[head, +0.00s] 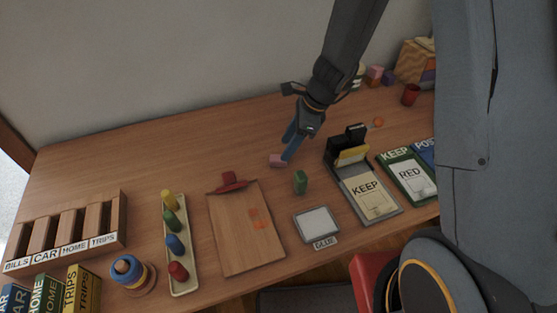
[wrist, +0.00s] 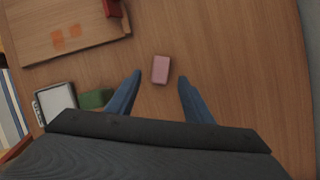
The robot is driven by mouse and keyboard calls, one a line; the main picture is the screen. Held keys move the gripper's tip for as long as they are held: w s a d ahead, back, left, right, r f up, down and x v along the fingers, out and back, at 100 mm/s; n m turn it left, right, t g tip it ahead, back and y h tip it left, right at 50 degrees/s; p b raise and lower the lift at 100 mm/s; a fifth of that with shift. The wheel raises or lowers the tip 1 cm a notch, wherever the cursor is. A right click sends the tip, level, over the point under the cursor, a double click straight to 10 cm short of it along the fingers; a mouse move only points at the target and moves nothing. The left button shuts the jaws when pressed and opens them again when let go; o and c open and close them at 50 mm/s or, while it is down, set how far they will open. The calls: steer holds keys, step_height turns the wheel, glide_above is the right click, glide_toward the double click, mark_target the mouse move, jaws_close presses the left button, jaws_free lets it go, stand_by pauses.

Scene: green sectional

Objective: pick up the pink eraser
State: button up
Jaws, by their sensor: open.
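The pink eraser (head: 277,160) lies on the wooden desk in the head view, right beside the tips of my gripper (head: 289,150). In the wrist view the eraser (wrist: 161,69) is a small pink block flat on the desk. It lies just beyond the two blue fingertips of my gripper (wrist: 160,78), roughly centred between their lines. The fingers are apart and nothing is between them. I cannot tell how high the fingertips are above the desk.
A green block (head: 300,182) stands near the eraser; it also shows left of the fingers in the wrist view (wrist: 95,99). Desk behind is clear.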

steer(key=shift+p+x, duration=0.5)
steer(key=shift+x, duration=2.25)
jaws_close()
step_height(320, 180, up, 10)
